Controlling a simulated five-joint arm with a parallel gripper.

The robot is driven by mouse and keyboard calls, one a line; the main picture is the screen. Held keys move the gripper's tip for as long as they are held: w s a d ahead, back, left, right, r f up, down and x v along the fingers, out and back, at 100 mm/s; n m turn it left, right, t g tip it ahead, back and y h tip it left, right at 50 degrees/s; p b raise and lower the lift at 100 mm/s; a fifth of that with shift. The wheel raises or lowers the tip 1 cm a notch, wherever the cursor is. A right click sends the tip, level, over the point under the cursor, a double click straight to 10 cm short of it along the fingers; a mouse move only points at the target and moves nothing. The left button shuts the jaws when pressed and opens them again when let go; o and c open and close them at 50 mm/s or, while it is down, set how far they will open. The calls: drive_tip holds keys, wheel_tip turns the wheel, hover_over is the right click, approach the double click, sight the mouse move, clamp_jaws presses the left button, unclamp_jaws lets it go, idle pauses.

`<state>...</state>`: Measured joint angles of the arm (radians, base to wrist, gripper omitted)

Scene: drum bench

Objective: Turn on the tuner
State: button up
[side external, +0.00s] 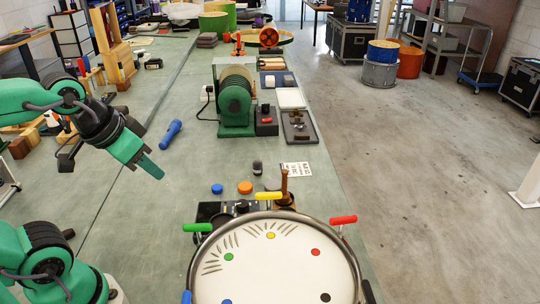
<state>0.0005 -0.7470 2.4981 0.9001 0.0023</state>
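No thing in the side external view is plainly marked as the tuner. A low black device with knobs (208,211) sits behind the drum and is partly hidden by its rim; I cannot tell whether it is the tuner or whether it is on. The round drum (270,275) has a pale head, coloured dots and coloured handles around its rim. My gripper (151,166) is above the bench, left of the drum and black device, pointing down to the right. It is apart from them, and nothing shows held in it. Its jaw gap cannot be made out.
A blue cylinder (170,134) lies beyond my gripper. Blue (217,188) and orange (245,187) caps, a dark knob-like piece (257,167) and a printed card (296,169) lie behind the drum. A green wheel machine (236,105) stands farther back.

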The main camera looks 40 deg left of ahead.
drive_tip(key=shift+w, duration=0.1)
drive_tip(key=c, duration=0.4)
drive_tip(key=shift+w+d, duration=0.1)
drive_tip(key=shift+w, duration=0.05)
clamp_jaws()
drive_tip(key=w+d+f+m+g, duration=0.2)
drive_tip(key=w+d+f+m, duration=0.1)
drive_tip(key=w, duration=0.4)
drive_tip(key=w+d+f+m+g, duration=0.2)
drive_tip(key=w+d+f+m, duration=0.1)
drive_tip(key=w+m, duration=0.3)
drive_tip(key=shift+w+d+f, duration=0.3)
drive_tip(key=shift+w+d, duration=0.5)
drive_tip(key=shift+w, duration=0.45)
